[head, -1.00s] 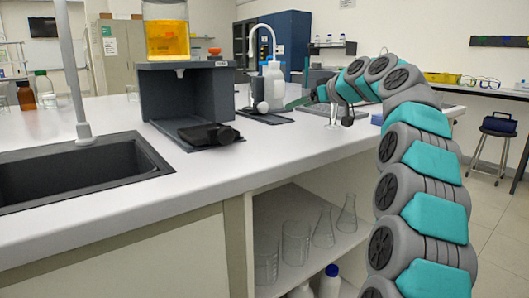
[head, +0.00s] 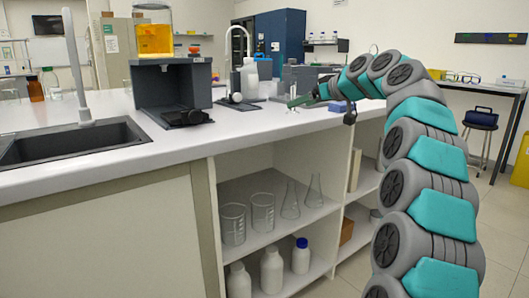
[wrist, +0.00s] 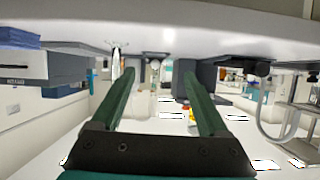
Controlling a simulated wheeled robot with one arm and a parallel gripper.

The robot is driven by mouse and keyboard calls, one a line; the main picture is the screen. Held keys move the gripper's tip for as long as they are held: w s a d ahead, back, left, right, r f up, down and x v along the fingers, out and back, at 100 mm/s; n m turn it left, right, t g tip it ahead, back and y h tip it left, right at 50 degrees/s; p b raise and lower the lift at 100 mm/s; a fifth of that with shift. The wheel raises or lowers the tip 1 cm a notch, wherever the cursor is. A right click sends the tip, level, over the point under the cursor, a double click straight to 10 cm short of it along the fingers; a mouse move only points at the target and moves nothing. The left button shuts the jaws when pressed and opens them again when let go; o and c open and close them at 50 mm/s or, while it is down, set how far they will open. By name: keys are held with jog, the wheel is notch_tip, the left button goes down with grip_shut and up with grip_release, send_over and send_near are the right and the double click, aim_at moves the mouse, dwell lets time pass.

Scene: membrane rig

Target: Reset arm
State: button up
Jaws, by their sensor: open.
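My gripper (head: 303,101) is at the end of my teal and grey arm, close to the white bench top (head: 250,122) near its front edge. In the wrist view its two green fingers (wrist: 150,78) are wide apart with nothing between them. The wrist picture appears upside down, with the bench surface along its top. A dark grey dispenser rig (head: 172,85) with an orange-filled tank stands on the bench to the left of my gripper.
A black sink (head: 75,142) with a tall tap is at the left. Open shelves (head: 330,215) below the bench hold glassware (head: 262,212) and white bottles. Open floor lies to the right, with a stool (head: 483,120).

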jog(key=s+a+f+m+g+h, duration=0.1)
jog(key=s+a+f+g, duration=0.2)
jog(key=s+f, duration=0.75)
jog(key=s+a+f+m+g+h, duration=0.3)
jog(key=s+f, duration=0.4)
jog(key=s, duration=0.6)
jog(key=s+d+f+m+g+h, duration=0.1)
jog(key=s+d+f+g, duration=0.1)
jog(key=s+f, duration=0.4)
jog(key=s+d+f+m+g+h, duration=0.1)
jog(key=s+d+f, duration=0.3)
jog(key=s, duration=1.3)
jog(key=s+d+f+m+g+h, duration=0.1)
jog(key=s+d+f+g+h, duration=0.1)
jog(key=s+f, duration=0.7)
jog(key=s+d+g, duration=0.1)
jog(key=s, duration=0.2)
jog(key=shift+d+f+g, duration=0.25)
jog(key=shift+d+g, duration=0.05)
